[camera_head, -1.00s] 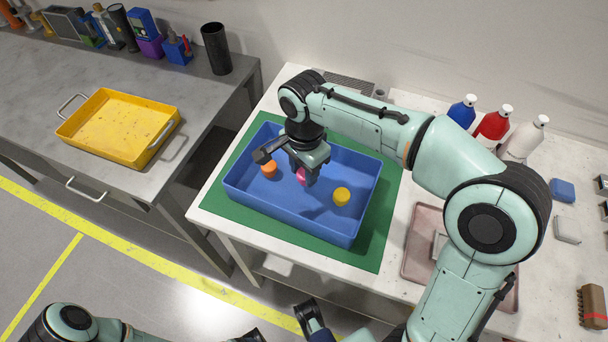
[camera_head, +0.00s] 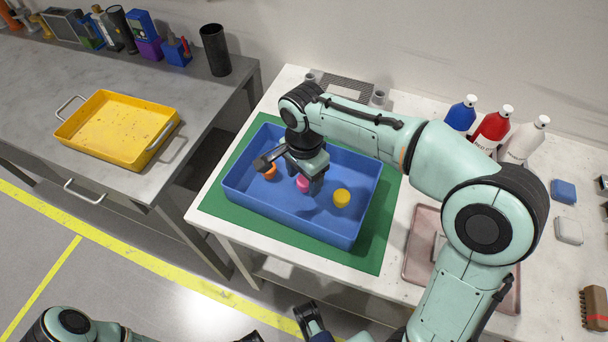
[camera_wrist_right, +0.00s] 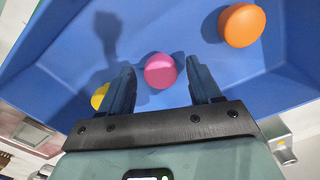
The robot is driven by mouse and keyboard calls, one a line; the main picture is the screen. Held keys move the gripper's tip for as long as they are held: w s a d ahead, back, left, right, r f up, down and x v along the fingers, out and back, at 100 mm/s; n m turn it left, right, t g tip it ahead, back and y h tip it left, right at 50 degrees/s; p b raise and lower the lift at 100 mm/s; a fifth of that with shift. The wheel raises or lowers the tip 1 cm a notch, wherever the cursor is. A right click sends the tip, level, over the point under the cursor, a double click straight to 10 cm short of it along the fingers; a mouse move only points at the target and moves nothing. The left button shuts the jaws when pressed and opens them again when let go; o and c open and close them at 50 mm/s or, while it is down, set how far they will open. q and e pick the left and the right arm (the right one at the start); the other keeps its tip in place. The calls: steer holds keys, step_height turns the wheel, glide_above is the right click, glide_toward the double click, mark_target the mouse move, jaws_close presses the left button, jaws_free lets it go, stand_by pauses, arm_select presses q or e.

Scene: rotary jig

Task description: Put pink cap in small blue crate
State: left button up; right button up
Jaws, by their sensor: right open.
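The pink cap (camera_head: 303,184) lies on the floor of the blue crate (camera_head: 235,198), between an orange cap (camera_head: 270,174) and a yellow cap (camera_head: 341,196). My right gripper (camera_head: 304,184) is inside the crate above the pink cap. In the right wrist view my right gripper (camera_wrist_right: 164,84) is open, and the pink cap (camera_wrist_right: 160,70) shows in the gap just beyond its fingertips, not gripped. The orange cap (camera_wrist_right: 241,25) is at upper right there, and the yellow cap (camera_wrist_right: 99,96) is partly hidden by a finger. My left gripper (camera_head: 280,325) is only partly visible at the bottom edge.
The crate stands on a green mat (camera_head: 376,240) on a white table. A pink tray (camera_head: 420,245) and several bottles (camera_head: 491,125) are to the right. A yellow tray (camera_head: 118,130) lies on the grey bench at left. The crate walls surround my right gripper.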

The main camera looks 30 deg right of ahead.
mark_target(304, 181)
step_height(304, 181, up, 12)
steer(key=p, duration=0.3)
stand_by(0.5)
